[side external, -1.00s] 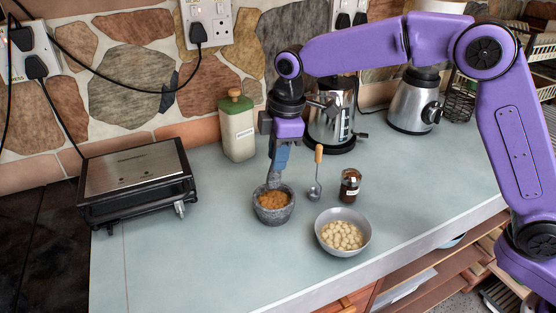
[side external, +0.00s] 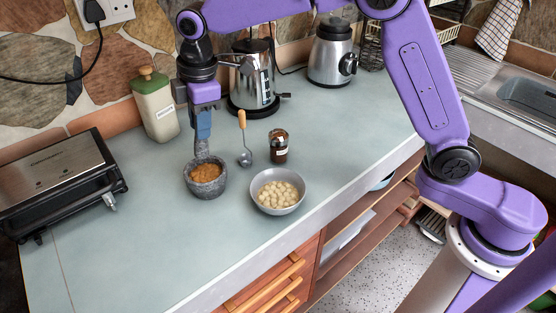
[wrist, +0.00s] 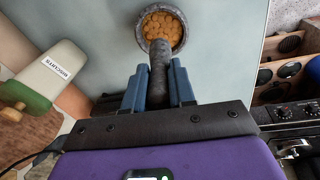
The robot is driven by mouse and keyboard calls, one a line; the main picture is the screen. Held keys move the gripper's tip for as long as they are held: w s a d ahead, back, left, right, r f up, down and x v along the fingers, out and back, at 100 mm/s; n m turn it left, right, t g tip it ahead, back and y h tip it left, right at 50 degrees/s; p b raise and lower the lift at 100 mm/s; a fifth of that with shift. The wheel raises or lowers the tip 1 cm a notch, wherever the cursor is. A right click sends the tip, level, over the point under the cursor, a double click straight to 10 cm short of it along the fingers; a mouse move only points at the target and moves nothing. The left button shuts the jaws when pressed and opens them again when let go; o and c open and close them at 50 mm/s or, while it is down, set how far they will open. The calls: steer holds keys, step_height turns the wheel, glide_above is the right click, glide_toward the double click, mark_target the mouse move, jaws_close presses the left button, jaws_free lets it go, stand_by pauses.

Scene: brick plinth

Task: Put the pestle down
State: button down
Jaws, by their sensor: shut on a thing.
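The grey stone pestle (wrist: 158,68) is held between the blue fingers of my gripper (wrist: 158,88), which is shut on it. In the side external view, my gripper (side external: 203,125) points down above the stone mortar (side external: 207,190). The pestle (side external: 201,148) hangs below the fingers with its lower end at the mortar's mouth. The mortar's rim also shows in the wrist view (wrist: 183,38). I cannot tell whether the pestle touches the content.
A bowl of pale round pieces (side external: 278,208), a dark jar (side external: 278,148) and a wooden-handled spoon (side external: 243,135) stand right of the mortar. A biscuit canister (side external: 157,110) and a kettle (side external: 250,85) stand behind. A grill (side external: 65,180) is at left. The counter front-left of the mortar is clear.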

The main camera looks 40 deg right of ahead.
steer(key=s+d+r+n+g, duration=0.1)
steer(key=s+d+n, duration=0.1)
steer(key=s, duration=0.9)
steer(key=s+d+r+n+g, duration=0.1)
steer(key=s+d+r+n, duration=0.15)
steer(key=s, duration=0.95)
steer(key=shift+h, duration=0.4)
steer(key=shift+w+a+f, duration=1.5)
steer(key=shift+w+f, duration=0.3)
steer(key=shift+f, duration=0.45)
steer(key=shift+w+a+f, duration=1.55)
steer(key=shift+w+f, duration=0.25)
steer(key=shift+f, duration=0.5)
steer(key=shift+w+a+f, duration=1.5)
steer(key=shift+w+f, duration=0.3)
steer(key=shift+f, duration=0.45)
steer(key=shift+f, duration=0.2)
steer(key=c, duration=0.9)
jaws_free()
steer(key=shift+c, duration=0.2)
steer(key=shift+r, duration=0.1)
